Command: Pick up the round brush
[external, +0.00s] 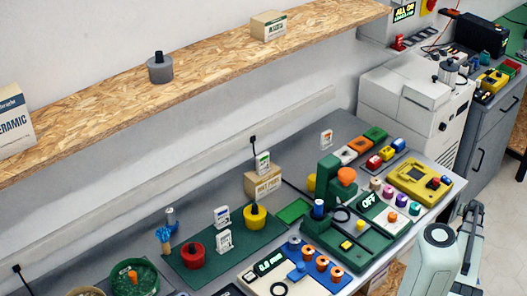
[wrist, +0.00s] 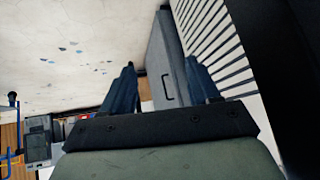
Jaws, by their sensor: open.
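My gripper (wrist: 160,88) shows in the wrist view with its two dark blue fingers wide apart and nothing between them. A small upright blue item with a splayed, bristle-like lower end (external: 164,236) stands at the left end of the dark green mat in the external view. It may be the round brush, but it is too small to be sure. My gripper is far from it; only part of my pale arm shows at the lower right of the external view. The wrist view shows no brush.
The grey bench is crowded: a red pot (external: 193,256), a yellow pot (external: 254,217), a green machine (external: 345,240) and a white and blue panel (external: 300,276). A wooden shelf (external: 110,108) overhangs behind. A grey cabinet (wrist: 167,60) shows between my fingers.

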